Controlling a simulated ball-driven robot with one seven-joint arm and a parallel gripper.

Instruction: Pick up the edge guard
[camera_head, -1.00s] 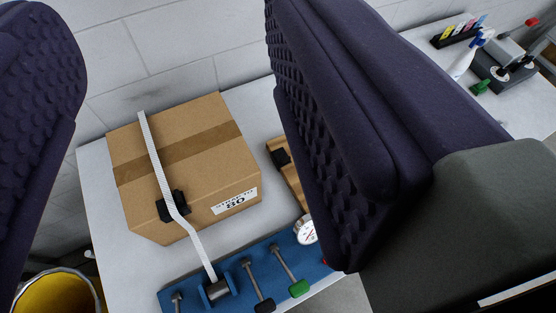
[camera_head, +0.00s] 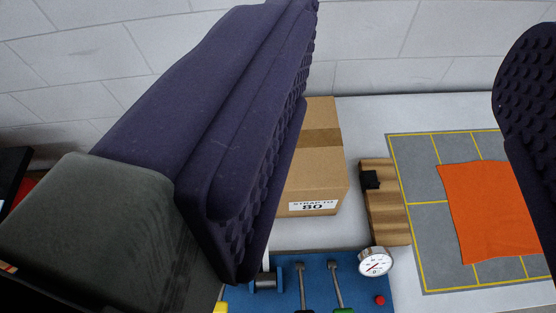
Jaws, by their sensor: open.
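A small black piece (camera_head: 371,179), which looks like the edge guard, rests on a wooden block (camera_head: 386,222) right of the cardboard box. It shows between the two dark purple fingers of my gripper (camera_head: 405,135), nearer the left finger. The fingers are wide apart with nothing held between them. The cardboard box (camera_head: 325,178) has a brown tape band and a label reading 80. Its left part, including any strap over it, is hidden behind the left finger.
A blue rack (camera_head: 318,272) with several metal levers stands in front of the box. A white dial gauge (camera_head: 375,262) stands at the front end of the wooden block. At right, an orange cloth (camera_head: 487,215) lies on a grey, yellow-lined mat (camera_head: 420,183). A block wall (camera_head: 430,45) runs behind.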

